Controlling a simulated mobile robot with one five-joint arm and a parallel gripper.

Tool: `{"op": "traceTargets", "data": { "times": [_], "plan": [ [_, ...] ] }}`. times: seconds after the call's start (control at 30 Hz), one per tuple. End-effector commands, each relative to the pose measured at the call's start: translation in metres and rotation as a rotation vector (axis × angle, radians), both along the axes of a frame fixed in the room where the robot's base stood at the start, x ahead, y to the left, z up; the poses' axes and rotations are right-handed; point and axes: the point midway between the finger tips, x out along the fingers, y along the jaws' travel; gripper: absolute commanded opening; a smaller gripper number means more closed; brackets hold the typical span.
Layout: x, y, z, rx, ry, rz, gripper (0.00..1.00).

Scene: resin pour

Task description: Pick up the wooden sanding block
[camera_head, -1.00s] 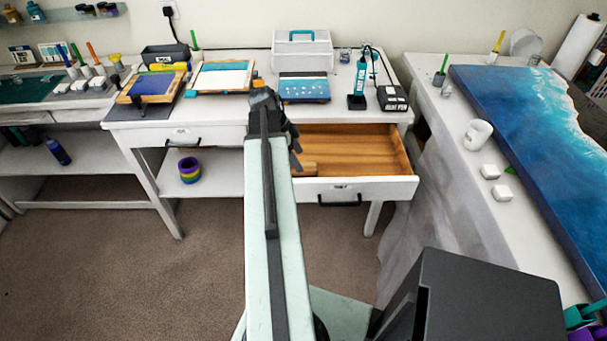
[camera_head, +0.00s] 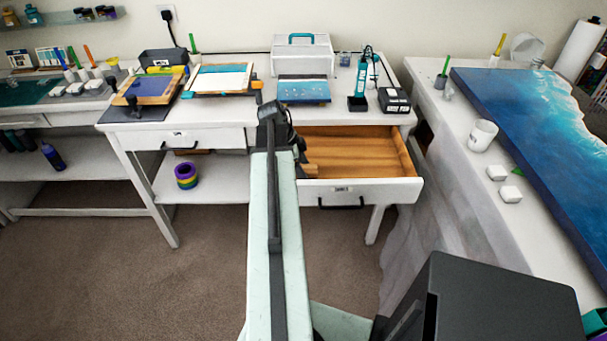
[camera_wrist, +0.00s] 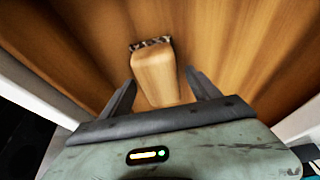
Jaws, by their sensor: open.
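The wooden sanding block (camera_wrist: 154,77) lies in the open drawer (camera_head: 375,187), near its front left. It is pale wood with a dark speckled strip at its far end. My gripper (camera_wrist: 160,78) is open, with one finger on each side of the block's near part in the wrist view. I cannot tell whether either finger touches it. In the head view my gripper (camera_head: 301,157) is over the drawer's left side, and my arm hides much of that corner. A small part of the block (camera_head: 312,171) shows beside it.
The drawer's wooden floor (camera_head: 360,150) is bare to the right. The table above holds a framed blue panel (camera_head: 303,91), a white case (camera_head: 302,57) and a black station (camera_head: 394,100). A workbench with a blue resin slab (camera_head: 530,120) stands at the right.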

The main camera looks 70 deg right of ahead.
Motion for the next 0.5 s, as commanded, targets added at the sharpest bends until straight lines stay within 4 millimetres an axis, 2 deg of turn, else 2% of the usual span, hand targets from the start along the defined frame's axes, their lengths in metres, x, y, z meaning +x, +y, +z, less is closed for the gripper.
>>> {"op": "traceTargets", "data": {
  "times": [0.43,0.5],
  "plan": [
    [0.0006,0.0002,-0.0033,0.000,0.000,0.001,0.71],
    [0.0006,0.0002,-0.0033,0.000,0.000,0.001,0.51]
  ]
}}
